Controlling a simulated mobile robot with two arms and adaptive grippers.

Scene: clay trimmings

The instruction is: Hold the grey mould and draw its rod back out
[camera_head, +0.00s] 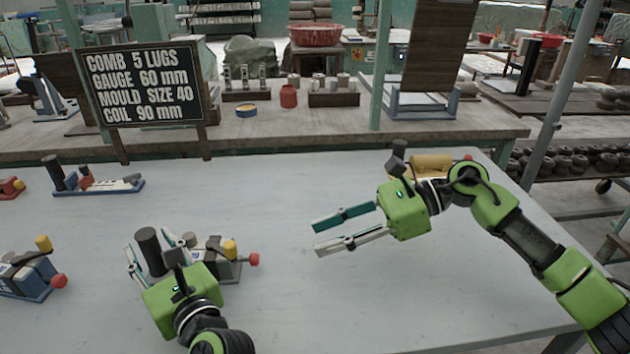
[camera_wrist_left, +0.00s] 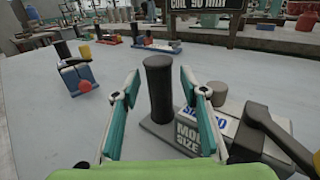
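The grey mould (camera_head: 222,268) stands on the table at the front, left of centre, with a dark upright post (camera_head: 149,248), a yellow knob (camera_head: 230,249) and a red ball (camera_head: 254,259) on a short rod at its right side. In the left wrist view the grey mould (camera_wrist_left: 188,139) carries partly hidden lettering. My left gripper (camera_head: 147,246) is open, with one finger on each side of the dark post; in the left wrist view gaps show between the post (camera_wrist_left: 160,85) and both fingers. My right gripper (camera_head: 316,238) is open and empty, right of the mould and pointing left.
A blue mould (camera_head: 28,277) stands at the left, and a blue-based device (camera_head: 95,186) lies farther back. A red device (camera_head: 10,188) is at the left edge. A yellow piece (camera_head: 432,164) sits behind my right arm. A sign (camera_head: 142,83) stands behind. The table's middle is clear.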

